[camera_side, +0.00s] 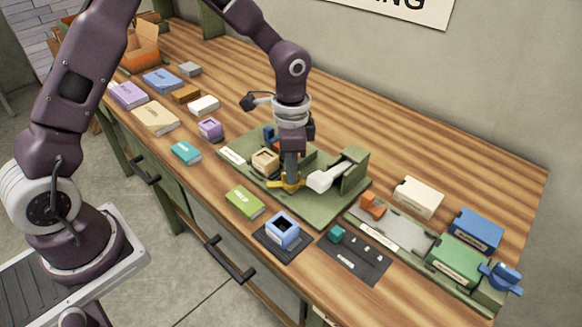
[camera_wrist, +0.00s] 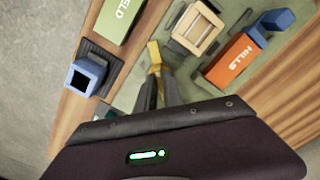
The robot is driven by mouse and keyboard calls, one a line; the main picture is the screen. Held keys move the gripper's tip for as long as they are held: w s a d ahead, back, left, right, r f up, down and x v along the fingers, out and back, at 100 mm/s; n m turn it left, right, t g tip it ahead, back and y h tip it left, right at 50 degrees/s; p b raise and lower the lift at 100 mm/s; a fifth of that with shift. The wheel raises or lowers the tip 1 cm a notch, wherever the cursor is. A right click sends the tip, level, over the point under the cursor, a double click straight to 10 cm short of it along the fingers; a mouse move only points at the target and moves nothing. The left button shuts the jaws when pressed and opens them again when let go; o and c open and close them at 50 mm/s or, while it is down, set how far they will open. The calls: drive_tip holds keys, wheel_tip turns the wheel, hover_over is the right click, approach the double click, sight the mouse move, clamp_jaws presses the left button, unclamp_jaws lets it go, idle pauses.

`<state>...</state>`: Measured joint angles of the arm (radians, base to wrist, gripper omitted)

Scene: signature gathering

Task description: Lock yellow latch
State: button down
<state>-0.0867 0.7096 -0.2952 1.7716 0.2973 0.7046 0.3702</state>
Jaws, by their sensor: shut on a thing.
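The yellow latch (camera_side: 287,184) sits on the green fixture board (camera_side: 318,211), near its front edge. My gripper (camera_side: 290,179) points down over it and is shut on it. In the wrist view the yellow latch (camera_wrist: 154,56) shows at the tips of my gripper (camera_wrist: 160,80), which cover part of it. A white lever-like piece (camera_side: 323,179) lies just right of the latch, by an upright green bracket (camera_side: 355,168). A tan open frame block (camera_side: 265,162) stands on the board behind and left of the latch. It also shows in the wrist view (camera_wrist: 196,32).
A blue hollow block (camera_side: 282,230) stands on a dark mat in front of the board. A green box (camera_side: 244,201) lies to its left. An orange block (camera_wrist: 234,62) marked HILLS is near my gripper. Several boxes (camera_side: 457,262) stand at the right.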

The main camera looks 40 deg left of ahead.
drive_tip(key=m, duration=0.4)
drive_tip(key=shift+m, duration=2.8)
drive_tip(key=c, duration=1.5)
unclamp_jaws()
wheel_tip(320, 180, up, 7)
drive_tip(key=shift+r, duration=0.15)
